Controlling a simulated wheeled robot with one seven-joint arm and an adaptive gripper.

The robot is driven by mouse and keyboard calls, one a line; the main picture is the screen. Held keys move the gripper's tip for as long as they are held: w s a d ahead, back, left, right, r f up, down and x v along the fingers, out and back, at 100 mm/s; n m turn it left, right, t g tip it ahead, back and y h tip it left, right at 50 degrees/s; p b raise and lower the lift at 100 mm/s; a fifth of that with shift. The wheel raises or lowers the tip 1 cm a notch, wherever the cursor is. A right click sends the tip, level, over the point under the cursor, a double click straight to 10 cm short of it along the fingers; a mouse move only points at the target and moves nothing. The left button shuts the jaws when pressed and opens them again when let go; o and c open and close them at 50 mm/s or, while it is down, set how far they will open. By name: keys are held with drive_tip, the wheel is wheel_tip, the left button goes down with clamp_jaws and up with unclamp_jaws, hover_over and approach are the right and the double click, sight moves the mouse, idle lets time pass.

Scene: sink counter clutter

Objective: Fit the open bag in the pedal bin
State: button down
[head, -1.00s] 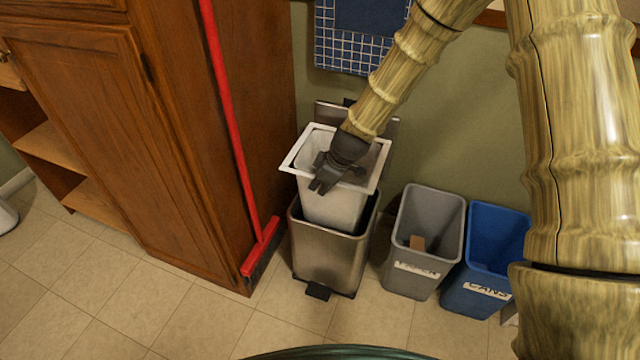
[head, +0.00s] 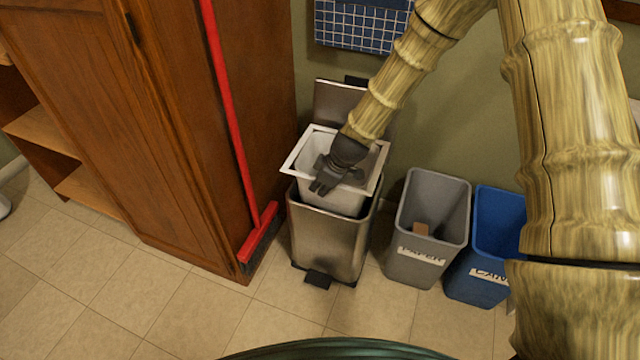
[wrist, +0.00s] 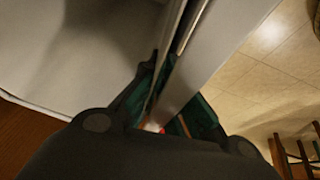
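The open bag (head: 312,143) is a pale, stiff-looking box shape with a square white rim. It is partly inside the metal pedal bin (head: 325,240), with its rim and upper part above the bin's edge. The bin's lid (head: 338,100) stands open behind it. My gripper (head: 320,187) is at the bag's front rim. In the wrist view its fingers (wrist: 172,105) lie on both sides of the bag's wall (wrist: 225,30), shut on it. The bag's lower part is hidden in the bin.
A grey paper bin (head: 433,220) and a blue cans bin (head: 495,240) stand close on the right. A red broom (head: 232,130) leans by the wooden cabinet (head: 165,130) on the left. Tiled floor in front is clear.

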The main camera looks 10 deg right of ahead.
sight(316, 202)
drive_tip(key=shift+f+b, duration=1)
drive_tip(key=shift+f, duration=1.35)
drive_tip(key=c, duration=1.6)
unclamp_jaws()
drive_tip(key=shift+o, duration=0.2)
drive_tip(key=shift+v, duration=6)
